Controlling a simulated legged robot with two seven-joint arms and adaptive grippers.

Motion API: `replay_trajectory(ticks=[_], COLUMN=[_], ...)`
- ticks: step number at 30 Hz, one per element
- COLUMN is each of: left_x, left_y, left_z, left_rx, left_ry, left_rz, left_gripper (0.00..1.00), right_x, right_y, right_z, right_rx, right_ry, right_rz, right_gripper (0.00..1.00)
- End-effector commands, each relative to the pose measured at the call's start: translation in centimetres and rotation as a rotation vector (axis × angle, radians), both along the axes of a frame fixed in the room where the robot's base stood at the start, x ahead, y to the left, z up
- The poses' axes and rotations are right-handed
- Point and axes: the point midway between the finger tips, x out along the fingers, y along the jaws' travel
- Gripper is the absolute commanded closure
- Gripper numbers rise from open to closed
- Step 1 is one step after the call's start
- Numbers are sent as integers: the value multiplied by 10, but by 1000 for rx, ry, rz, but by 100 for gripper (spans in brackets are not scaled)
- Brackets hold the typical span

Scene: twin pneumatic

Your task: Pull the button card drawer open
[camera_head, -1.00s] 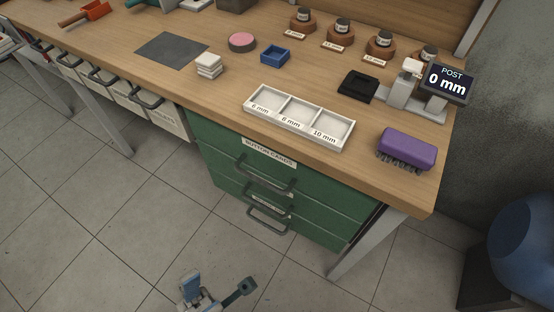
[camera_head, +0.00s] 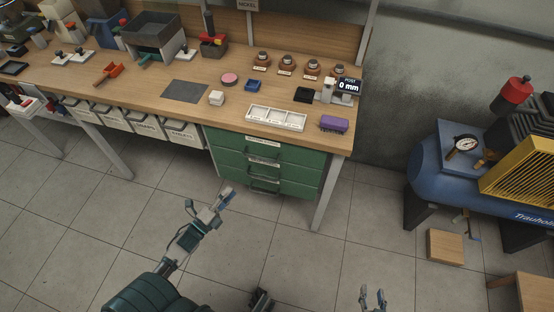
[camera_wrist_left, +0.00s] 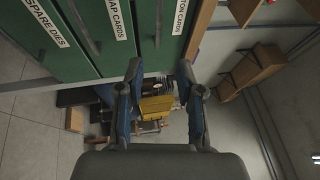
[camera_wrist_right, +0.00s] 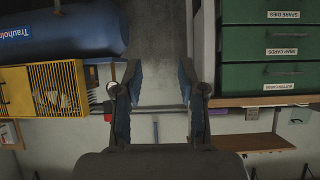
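The button card drawer (camera_head: 287,156) is the top drawer of the green cabinet and sits flush, closed. Its dark bar handle (camera_head: 264,156) hangs below the white label. In the left wrist view the labelled drawer front (camera_wrist_left: 179,35) shows sideways at the top. In the right wrist view the drawer (camera_wrist_right: 245,79) shows upside down at the right. My left gripper (camera_head: 208,200) is open and empty, in front of and left of the cabinet, apart from the handle. My right gripper (camera_head: 373,298) is open and empty, low in the head view, far from the drawer.
The snap card drawer (camera_wrist_right: 242,47) and spare dies drawer lie below, both closed. The wooden bench (camera_head: 345,137) overhangs the cabinet, with a metal leg (camera_head: 325,195) at its right. A blue compressor (camera_head: 430,165) stands at the right. The floor before the cabinet is clear.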

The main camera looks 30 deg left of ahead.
Motion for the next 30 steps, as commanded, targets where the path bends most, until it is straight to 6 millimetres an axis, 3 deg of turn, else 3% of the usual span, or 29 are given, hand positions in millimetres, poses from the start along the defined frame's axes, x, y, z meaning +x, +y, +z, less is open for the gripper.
replay_trajectory(ticks=[5, 21, 30], left_x=[15, 133, 164], left_y=[1, -20, -26], left_z=[-1, 20, 27], left_rx=[14, 10, 11], left_ry=[6, 3, 4], left_rz=[6, 4, 4], left_gripper=[63, 63, 63], right_x=[0, 29, 34], right_y=[0, 15, 19], right_z=[-3, 37, 55], right_rx=[5, 87, 118], right_ry=[-10, -315, -424], right_rz=[0, 10, 12], right_gripper=[60, 60, 60])
